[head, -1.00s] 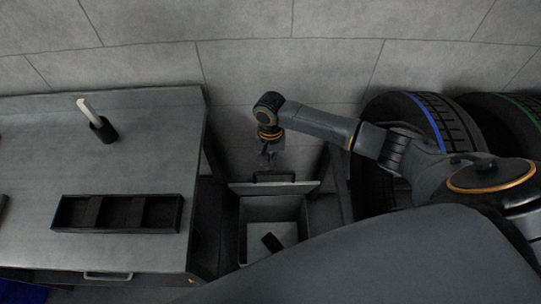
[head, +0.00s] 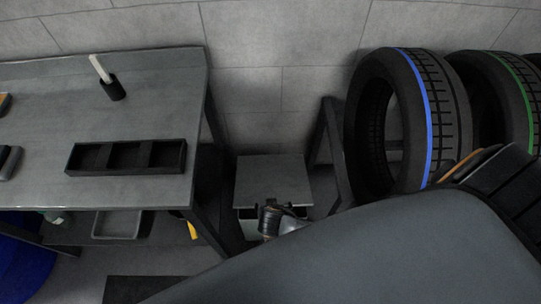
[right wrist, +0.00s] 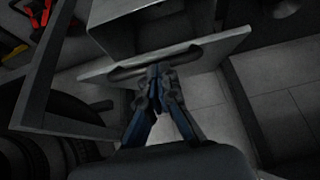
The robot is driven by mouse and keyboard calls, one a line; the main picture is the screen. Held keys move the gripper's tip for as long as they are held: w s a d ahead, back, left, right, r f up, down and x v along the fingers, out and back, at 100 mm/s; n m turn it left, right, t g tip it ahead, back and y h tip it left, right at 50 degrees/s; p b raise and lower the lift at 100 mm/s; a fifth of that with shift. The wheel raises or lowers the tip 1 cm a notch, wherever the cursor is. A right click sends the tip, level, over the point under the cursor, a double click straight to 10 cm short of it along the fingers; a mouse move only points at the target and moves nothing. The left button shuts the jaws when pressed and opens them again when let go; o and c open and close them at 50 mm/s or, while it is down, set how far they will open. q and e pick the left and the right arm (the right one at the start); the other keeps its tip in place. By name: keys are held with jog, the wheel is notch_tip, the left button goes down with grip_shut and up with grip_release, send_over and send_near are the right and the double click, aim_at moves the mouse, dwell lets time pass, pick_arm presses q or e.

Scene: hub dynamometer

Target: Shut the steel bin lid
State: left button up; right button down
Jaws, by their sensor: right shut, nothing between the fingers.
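In the right wrist view the lid (right wrist: 205,52) shows as a plate with a dark handle (right wrist: 128,73), against the bin's box (right wrist: 145,28). My right gripper (right wrist: 157,72) is shut and empty, its fingertips at the handle; I cannot tell if they touch. It also shows at the lid's front edge in the head view (head: 271,207). My left gripper is not in view.
A grey workbench (head: 140,120) stands left of the bin, with a black divided tray (head: 126,142) and a black holder (head: 112,88). Tyres with a blue stripe (head: 424,125) and a green stripe (head: 522,100) stand at the right. A dark frame (head: 335,150) stands between bin and tyres.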

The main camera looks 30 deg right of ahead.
jog(key=s+a+f+b, duration=0.2)
jog(key=s+f+b, duration=0.2)
jog(key=f+b, duration=0.4)
notch_tip(320, 180, down, 5)
jog(key=shift+r, duration=0.1)
